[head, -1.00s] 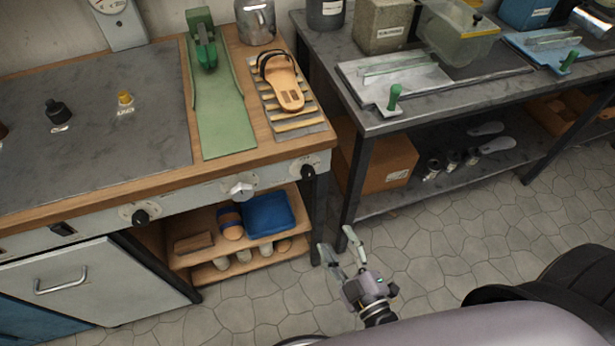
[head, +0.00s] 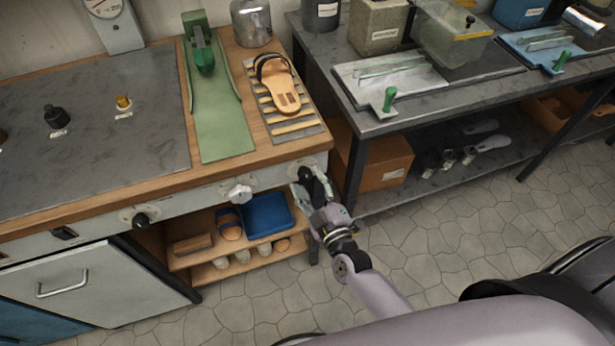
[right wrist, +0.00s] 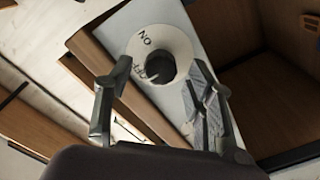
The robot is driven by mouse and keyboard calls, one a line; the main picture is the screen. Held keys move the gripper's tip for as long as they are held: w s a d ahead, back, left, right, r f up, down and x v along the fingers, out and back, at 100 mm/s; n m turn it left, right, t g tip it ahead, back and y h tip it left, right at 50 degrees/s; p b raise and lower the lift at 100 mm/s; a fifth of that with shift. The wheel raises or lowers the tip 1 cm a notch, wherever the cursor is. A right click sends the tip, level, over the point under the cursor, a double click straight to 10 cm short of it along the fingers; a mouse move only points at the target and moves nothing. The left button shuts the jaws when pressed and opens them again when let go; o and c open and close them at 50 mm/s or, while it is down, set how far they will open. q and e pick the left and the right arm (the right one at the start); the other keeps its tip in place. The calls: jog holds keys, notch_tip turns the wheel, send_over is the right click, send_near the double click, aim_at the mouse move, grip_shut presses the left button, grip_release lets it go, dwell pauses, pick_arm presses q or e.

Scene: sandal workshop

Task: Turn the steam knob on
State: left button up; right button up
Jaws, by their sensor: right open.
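A black knob (right wrist: 158,66) sits on a round pale dial plate (right wrist: 178,44) on the bench's front panel. The plate reads ON and OFF, upside down in the right wrist view. A pale mark on the knob points toward the OFF side. No steam label is readable. My right gripper (right wrist: 161,72) is open, with a finger on either side of the knob; I cannot tell whether they touch it. In the head view my right gripper (head: 309,183) is at the panel's right end and largely covers this knob. My left gripper is not in view.
Another black knob (head: 140,220) and a pale knob (head: 239,194) are further left on the panel. A sandal (head: 280,85) lies on a slatted rack above. A blue tray (head: 268,216) sits on the shelf below. A grey table (head: 430,115) stands to the right.

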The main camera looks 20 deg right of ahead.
jog(key=shift+w+a, duration=0.1)
jog(key=shift+w, duration=0.75)
jog(key=shift+c, duration=0.2)
jog(key=c, duration=1.1)
jog(key=shift+c, duration=0.2)
